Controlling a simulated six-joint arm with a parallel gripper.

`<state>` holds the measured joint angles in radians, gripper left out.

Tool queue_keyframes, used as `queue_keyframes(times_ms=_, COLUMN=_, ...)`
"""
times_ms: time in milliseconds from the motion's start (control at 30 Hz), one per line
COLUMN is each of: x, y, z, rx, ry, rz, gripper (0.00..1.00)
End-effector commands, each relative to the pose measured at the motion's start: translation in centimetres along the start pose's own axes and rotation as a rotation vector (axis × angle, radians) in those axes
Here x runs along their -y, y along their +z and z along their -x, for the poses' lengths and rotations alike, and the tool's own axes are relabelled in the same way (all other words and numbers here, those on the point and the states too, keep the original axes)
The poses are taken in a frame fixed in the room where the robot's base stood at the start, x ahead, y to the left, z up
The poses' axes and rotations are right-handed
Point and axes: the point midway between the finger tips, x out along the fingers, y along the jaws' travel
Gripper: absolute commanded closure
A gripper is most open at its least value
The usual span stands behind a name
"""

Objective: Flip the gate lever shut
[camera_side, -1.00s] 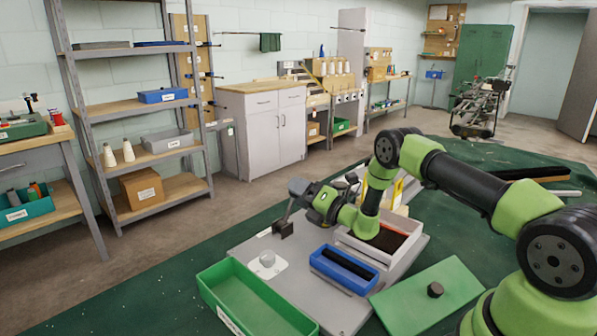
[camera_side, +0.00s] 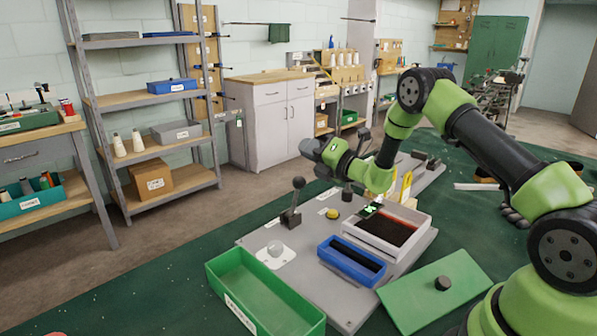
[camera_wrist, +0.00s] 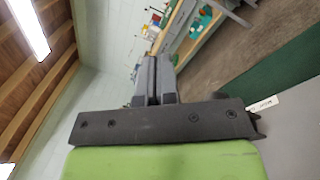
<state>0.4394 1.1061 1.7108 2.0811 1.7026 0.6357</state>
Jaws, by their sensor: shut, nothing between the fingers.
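A black lever with a ball knob (camera_side: 298,184) stands on a dark block on the grey base plate (camera_side: 262,243) in the side view. It is nearly upright, tilted slightly right. Its label is too small to read, so I cannot confirm it is the gate lever. My gripper (camera_side: 311,148) is shut and empty, above and slightly right of the knob, apart from it in the picture. In the wrist view my closed fingers (camera_wrist: 154,82) point toward the wall and shelves; no lever shows there.
A green open tray (camera_side: 262,290), a blue tray (camera_side: 350,262) and a grey-walled box with dark reddish contents (camera_side: 388,230) crowd the plate. A green lid (camera_side: 435,288) with a black knob lies at right.

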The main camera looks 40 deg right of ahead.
Motion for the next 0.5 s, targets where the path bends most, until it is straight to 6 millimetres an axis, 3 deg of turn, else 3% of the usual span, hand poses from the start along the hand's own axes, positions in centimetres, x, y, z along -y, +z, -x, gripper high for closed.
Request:
queue_keyframes(times_ms=233, x=-5.3, y=3.4, z=-0.8, rx=-0.001, ry=0.007, rz=0.006, gripper=1.00)
queue_keyframes(times_ms=500, x=-10.5, y=-5.3, z=-2.3, rx=-0.383, ry=0.336, rz=0.256, gripper=1.00)
